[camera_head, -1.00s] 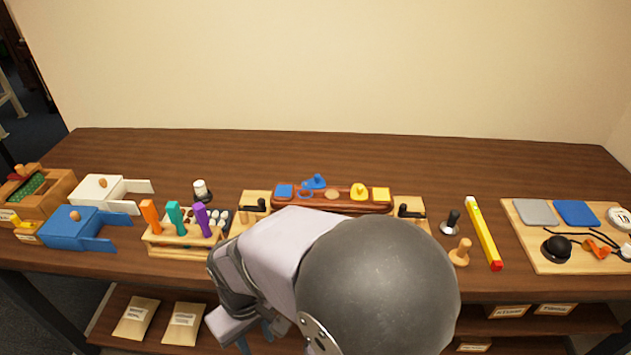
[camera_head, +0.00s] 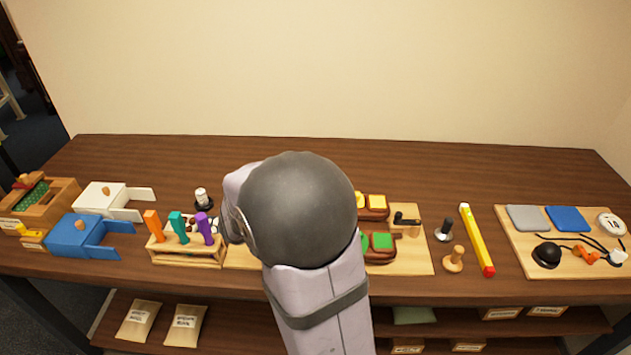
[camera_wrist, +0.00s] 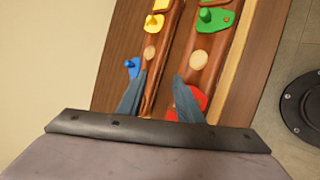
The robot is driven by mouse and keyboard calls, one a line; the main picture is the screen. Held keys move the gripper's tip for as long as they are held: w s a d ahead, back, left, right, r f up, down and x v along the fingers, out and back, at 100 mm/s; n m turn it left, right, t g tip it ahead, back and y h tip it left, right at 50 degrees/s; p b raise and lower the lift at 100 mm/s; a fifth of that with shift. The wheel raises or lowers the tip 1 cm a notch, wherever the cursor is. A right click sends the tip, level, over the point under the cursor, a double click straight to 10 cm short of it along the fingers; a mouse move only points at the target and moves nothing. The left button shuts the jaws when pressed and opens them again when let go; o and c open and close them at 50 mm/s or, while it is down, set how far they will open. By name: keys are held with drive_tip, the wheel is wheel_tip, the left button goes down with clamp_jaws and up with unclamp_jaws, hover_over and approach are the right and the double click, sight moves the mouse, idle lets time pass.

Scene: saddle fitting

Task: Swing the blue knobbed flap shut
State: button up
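The blue knobbed flap (camera_wrist: 132,68) shows in the wrist view, sticking out past the left edge of a brown wooden rail (camera_wrist: 160,62). It is close to the tip of my left finger, which may hide part of it. My gripper (camera_wrist: 160,80) is open, its two blue-grey fingers apart above the rails with nothing seen between them. I cannot tell whether a finger touches the flap. A pale round disc (camera_wrist: 151,53) sits on the rail ahead of the fingers. In the head view my arm hides the gripper and the flap.
A yellow knobbed flap (camera_wrist: 153,22) lies farther along the same rail. The second rail carries a green knobbed flap (camera_wrist: 212,18) and a red piece (camera_wrist: 195,100) beside my right finger. Colored handles in a wooden rack (camera_head: 187,250) stand left of my arm; the table behind is clear.

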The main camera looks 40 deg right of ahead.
drive_tip(key=w+d+f+n+h, duration=0.1)
drive_tip(key=w+d+n, duration=0.1)
drive_tip(key=w+n, duration=0.1)
drive_tip(key=w+d+n+h+b, duration=0.1)
drive_tip(key=w+d+n, duration=0.1)
drive_tip(key=d+n, duration=0.1)
drive_tip(key=w+d+f+n+h+b, duration=0.1)
drive_tip(key=w+d+n, duration=0.1)
drive_tip(key=w+n, duration=0.1)
drive_tip(key=shift+w+d+f+n, duration=0.2)
drive_tip(key=shift+w+f+n, duration=0.15)
drive_tip(key=shift+n, duration=0.55)
drive_tip(key=shift+w+d+f+n+h, duration=0.1)
drive_tip(key=shift+w+d+n+h, duration=0.2)
drive_tip(key=shift+w+n+h, duration=0.25)
drive_tip(key=shift+d+f, duration=0.1)
drive_tip(key=shift+d, duration=0.45)
drive_tip(key=shift+y, duration=0.25)
drive_tip(key=shift+p+x, duration=1.1)
drive_tip(key=shift+x, duration=2.05)
drive_tip(key=shift+a, duration=0.1)
drive_tip(key=shift+c, duration=0.4)
clamp_jaws()
